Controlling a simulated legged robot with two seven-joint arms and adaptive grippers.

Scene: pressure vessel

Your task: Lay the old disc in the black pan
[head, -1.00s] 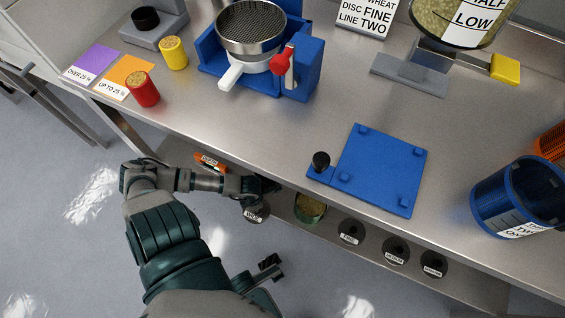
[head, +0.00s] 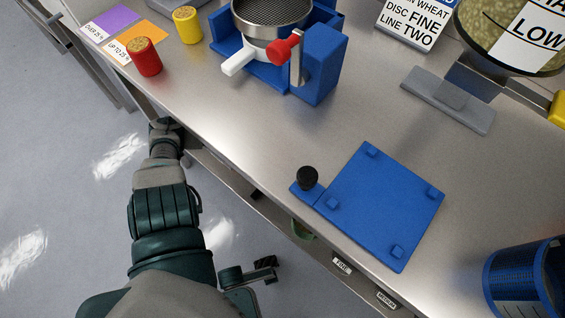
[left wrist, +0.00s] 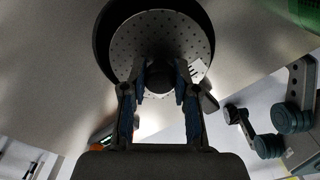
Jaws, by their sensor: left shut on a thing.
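In the left wrist view, a pale perforated disc (left wrist: 139,36) with a dark central hub is between the fingers of my left gripper (left wrist: 161,82), which is shut on the hub. A black round pan (left wrist: 103,45) shows behind the disc as a dark rim at its left, top and upper right. The disc overlaps the pan, set slightly toward the lower right; I cannot tell whether it touches the pan. In the head view my left arm reaches under the bench edge, where its gripper, the disc and the pan are hidden. My right gripper is not in view.
The steel bench (head: 225,130) overhangs the hand. On it stand a blue fixture with a sieve (head: 320,65), a blue plate with a black knob (head: 380,205), red (head: 146,62) and yellow (head: 187,28) pots, and a blue basket (head: 515,280). Labelled items sit on the shelf below.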

